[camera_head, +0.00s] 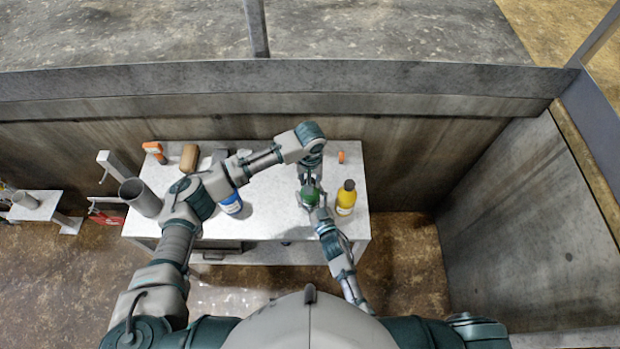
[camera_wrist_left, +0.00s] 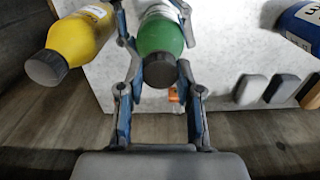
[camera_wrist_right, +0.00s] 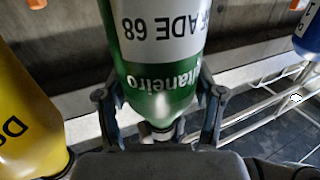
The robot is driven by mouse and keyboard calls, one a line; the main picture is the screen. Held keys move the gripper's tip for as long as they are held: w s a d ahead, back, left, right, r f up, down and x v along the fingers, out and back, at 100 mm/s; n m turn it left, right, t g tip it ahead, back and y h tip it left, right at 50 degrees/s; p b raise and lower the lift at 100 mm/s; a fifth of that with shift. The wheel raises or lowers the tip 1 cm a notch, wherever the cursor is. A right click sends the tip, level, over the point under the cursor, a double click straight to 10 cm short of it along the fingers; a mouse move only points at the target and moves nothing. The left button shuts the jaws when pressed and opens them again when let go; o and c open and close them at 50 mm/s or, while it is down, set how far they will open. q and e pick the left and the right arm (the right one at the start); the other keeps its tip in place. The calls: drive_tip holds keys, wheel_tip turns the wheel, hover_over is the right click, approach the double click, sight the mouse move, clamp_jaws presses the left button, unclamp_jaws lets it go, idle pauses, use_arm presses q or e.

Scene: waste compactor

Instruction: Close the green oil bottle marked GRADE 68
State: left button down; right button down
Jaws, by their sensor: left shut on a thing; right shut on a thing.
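The green oil bottle (camera_head: 310,195) stands upright on the table, with its GRADE 68 label (camera_wrist_right: 160,28) facing the right wrist camera. Its dark cap (camera_wrist_left: 160,70) sits at the top of the bottle. My left gripper (camera_head: 311,178) comes down from above, its fingers on both sides of the cap and shut on it. My right gripper (camera_head: 316,208) is shut on the bottle body from the near side; its fingers (camera_wrist_right: 160,95) flank the green body. The exact finger contacts are partly hidden, and I cannot tell how tightly the cap sits.
A yellow bottle (camera_head: 346,198) with a dark cap stands close to the right. A blue bottle (camera_head: 231,204) stands to the left under my left arm. A grey cylinder (camera_head: 140,197), a brown object (camera_head: 189,157) and an orange tool (camera_head: 154,151) are on the table's left. A wall rises behind.

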use_arm(q)
drive_tip(key=m, duration=1.6)
drive_tip(key=c, duration=0.7)
unclamp_jaws()
